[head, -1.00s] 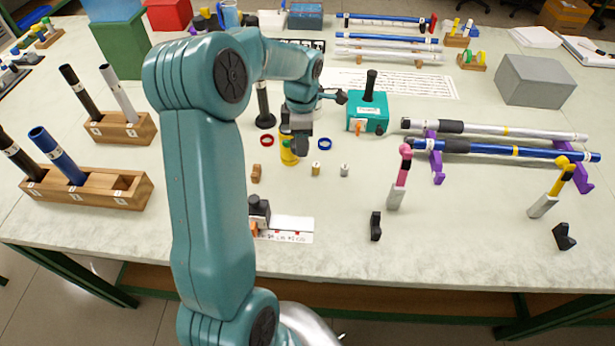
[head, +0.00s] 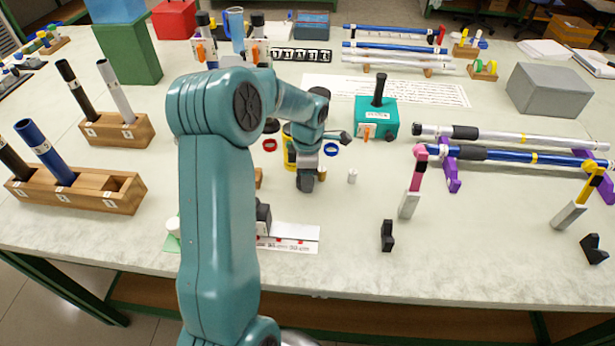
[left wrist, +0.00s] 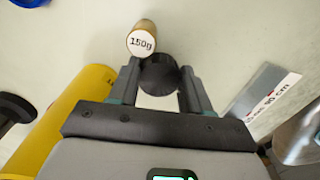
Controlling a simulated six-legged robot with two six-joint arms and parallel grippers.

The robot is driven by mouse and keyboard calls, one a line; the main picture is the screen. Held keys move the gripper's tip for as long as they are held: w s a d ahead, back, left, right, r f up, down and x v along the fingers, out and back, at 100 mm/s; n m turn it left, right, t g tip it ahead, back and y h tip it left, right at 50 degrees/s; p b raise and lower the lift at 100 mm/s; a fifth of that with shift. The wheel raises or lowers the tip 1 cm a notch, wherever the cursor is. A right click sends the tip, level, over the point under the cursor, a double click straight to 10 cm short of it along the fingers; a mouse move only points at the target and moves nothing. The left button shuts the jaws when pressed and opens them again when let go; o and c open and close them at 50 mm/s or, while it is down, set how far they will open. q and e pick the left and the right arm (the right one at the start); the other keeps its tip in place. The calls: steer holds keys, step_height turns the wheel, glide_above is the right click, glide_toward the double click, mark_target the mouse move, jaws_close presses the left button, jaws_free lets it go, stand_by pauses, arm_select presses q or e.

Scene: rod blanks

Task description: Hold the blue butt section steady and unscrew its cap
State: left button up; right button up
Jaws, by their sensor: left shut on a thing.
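My left gripper (head: 306,182) is low over the middle of the table. In the left wrist view its fingers (left wrist: 160,92) are shut on a dark round piece (left wrist: 160,75); I cannot tell if this is a cap. A brass 150g weight (left wrist: 142,40) stands just beyond it, perhaps touching. A blue rod section (head: 500,155) with a black grip lies across purple stands (head: 452,175) at the right. A blue tube (head: 45,152) stands tilted in a wooden rack (head: 130,200) at the left. I cannot tell which is the butt section. My right gripper is out of view.
A yellow cylinder (left wrist: 72,118) is close to my left gripper. A small silver weight (head: 352,176), a teal box (head: 377,118) and a pink-topped tool (head: 412,185) stand to its right. Black blocks (head: 387,236) are near the front edge. Clear table lies between them.

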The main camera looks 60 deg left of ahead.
arm_select(q)
steer(key=shift+f, duration=0.25)
steer(key=o, duration=1.2)
steer(key=shift+w, duration=0.1)
steer(key=shift+r, duration=0.2)
step_height(320, 180, up, 12)
steer(key=shift+r+p, duration=0.1)
steer(key=shift+p, duration=0.3)
